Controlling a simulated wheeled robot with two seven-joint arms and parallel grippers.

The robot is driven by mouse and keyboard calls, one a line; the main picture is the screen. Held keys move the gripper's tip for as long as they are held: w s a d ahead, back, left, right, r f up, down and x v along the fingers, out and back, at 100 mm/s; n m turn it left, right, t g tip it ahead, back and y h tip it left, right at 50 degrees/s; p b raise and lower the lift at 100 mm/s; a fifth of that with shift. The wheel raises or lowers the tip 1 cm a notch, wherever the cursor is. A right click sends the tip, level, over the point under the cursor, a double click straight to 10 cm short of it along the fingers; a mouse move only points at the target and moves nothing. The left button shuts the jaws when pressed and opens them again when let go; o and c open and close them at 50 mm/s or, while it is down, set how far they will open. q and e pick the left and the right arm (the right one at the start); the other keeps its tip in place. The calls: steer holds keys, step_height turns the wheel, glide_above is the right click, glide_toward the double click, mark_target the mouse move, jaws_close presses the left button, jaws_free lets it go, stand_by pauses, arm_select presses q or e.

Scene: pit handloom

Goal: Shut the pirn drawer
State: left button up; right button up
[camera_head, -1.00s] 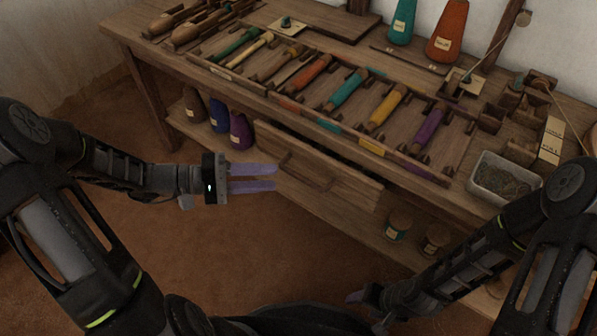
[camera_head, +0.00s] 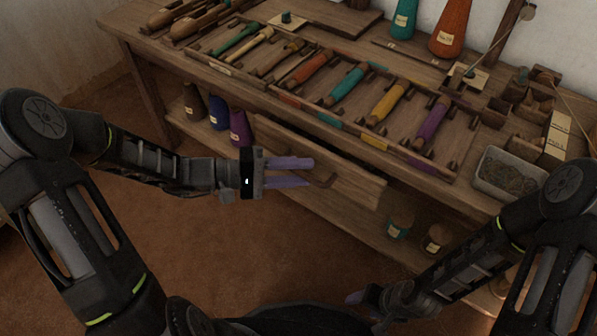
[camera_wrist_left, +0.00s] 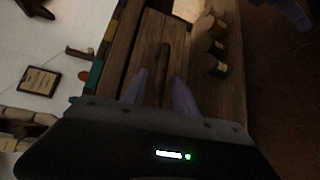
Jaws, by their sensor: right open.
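The pirn drawer (camera_head: 352,184) is a wooden drawer under the table top. Its front stands out from the table, with a dark gap behind its top edge. Its bar handle (camera_head: 322,180) is partly hidden by my left gripper (camera_head: 312,172). That gripper is open, its two purple fingers apart and pointing at the handle. In the left wrist view the handle (camera_wrist_left: 164,62) lies between and just beyond the fingertips (camera_wrist_left: 160,78); I cannot tell whether they touch it. My right gripper (camera_head: 358,298) is open and low at the front, away from the drawer.
The table top holds a rack of coloured pirns (camera_head: 347,84), cones (camera_head: 448,28) and a metal tin (camera_head: 507,172). Dark cones (camera_head: 218,112) and small jars (camera_head: 399,225) stand on the lower shelf (camera_head: 330,215). The floor before the drawer is clear.

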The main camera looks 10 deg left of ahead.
arm_select(q)
jaws_close()
stand_by(0.3)
stand_by(1.1)
